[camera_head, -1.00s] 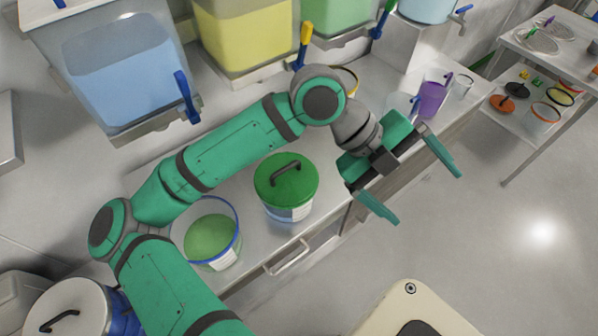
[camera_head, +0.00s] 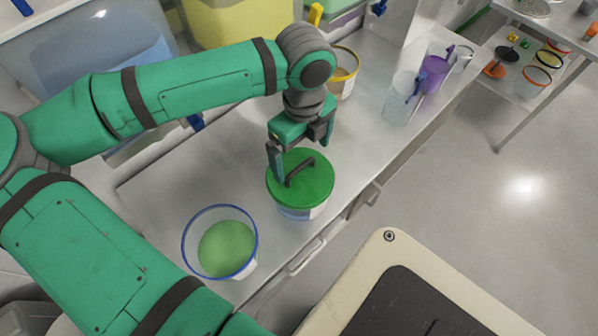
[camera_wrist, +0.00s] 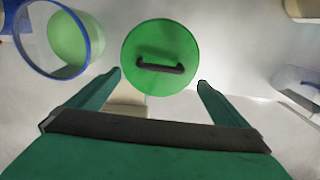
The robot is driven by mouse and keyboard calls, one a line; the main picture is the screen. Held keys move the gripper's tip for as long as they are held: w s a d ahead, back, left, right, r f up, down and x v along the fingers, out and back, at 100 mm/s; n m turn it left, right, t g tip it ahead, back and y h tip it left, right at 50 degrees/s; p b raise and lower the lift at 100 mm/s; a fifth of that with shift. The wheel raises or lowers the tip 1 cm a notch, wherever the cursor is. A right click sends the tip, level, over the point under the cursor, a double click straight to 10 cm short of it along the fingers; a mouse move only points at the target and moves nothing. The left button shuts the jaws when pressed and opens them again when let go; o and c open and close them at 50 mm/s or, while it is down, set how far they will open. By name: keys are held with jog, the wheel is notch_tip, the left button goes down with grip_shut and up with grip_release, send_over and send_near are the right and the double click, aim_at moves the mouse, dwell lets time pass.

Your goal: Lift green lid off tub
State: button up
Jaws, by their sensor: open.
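The green lid (camera_head: 312,181) sits on the tub (camera_head: 298,212), with a dark bar handle (camera_head: 297,170) across its top. In the wrist view the lid (camera_wrist: 160,40) lies just beyond the fingertips, its handle (camera_wrist: 160,67) running left to right between them. My gripper (camera_head: 300,165) is open and empty, pointing down over the lid; in the wrist view its two fingers (camera_wrist: 158,80) are spread wide. I cannot tell how far above the lid the fingertips are. The tub body is mostly hidden beneath the lid.
An open blue-rimmed tub (camera_head: 184,248) with green contents stands to the left on the counter (camera_head: 240,180). A yellow-rimmed tub (camera_head: 343,88) stands behind my gripper. A clear jug (camera_head: 398,104) and purple jug (camera_head: 432,72) stand farther right. Counter between lid and jugs is clear.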

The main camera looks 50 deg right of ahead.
aim_at(300, 166)
jog(key=shift+w+f, duration=0.15)
jog(key=shift+f, duration=1.6)
jog(key=shift+w+f, duration=0.15)
jog(key=shift+f, duration=1.55)
jog(key=c, duration=1.2)
